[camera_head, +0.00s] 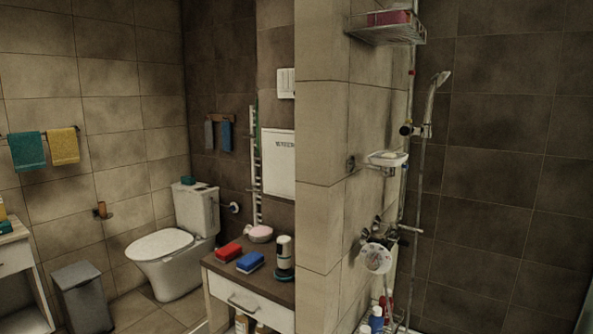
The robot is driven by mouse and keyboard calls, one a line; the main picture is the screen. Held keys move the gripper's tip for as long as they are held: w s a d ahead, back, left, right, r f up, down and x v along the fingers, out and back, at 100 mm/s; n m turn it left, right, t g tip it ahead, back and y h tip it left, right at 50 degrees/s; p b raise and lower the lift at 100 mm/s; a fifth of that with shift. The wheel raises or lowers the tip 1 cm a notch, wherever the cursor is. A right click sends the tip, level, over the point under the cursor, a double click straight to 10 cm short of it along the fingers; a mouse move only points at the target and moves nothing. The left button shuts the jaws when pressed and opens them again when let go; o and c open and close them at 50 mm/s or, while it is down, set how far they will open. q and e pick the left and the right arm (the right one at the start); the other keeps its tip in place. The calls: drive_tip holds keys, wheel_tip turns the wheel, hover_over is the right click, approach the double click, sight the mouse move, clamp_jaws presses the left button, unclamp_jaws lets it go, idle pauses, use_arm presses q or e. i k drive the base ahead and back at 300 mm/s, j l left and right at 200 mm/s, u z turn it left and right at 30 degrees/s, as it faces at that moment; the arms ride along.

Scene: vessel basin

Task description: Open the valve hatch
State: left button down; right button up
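A white square panel (278,165) with dark lettering, likely the valve hatch, is on the dark tiled wall behind the vanity. It looks shut. Its right side is cut off by the light tiled partition wall, and no handle can be made out on it. Neither of my grippers is in view.
A wooden-topped vanity (245,313) with red and blue sponges (249,262) and a dispenser (284,258) stands below the panel. A toilet (165,254) and bin (82,297) are left. The partition wall (321,130) separates the shower at right. Some floor is free between toilet and vanity.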

sight(279, 147)
drive_tip(key=j, duration=0.55)
drive_tip(key=i+j+z, duration=0.45)
drive_tip(key=i+j, duration=0.15)
drive_tip(key=i, duration=0.15)
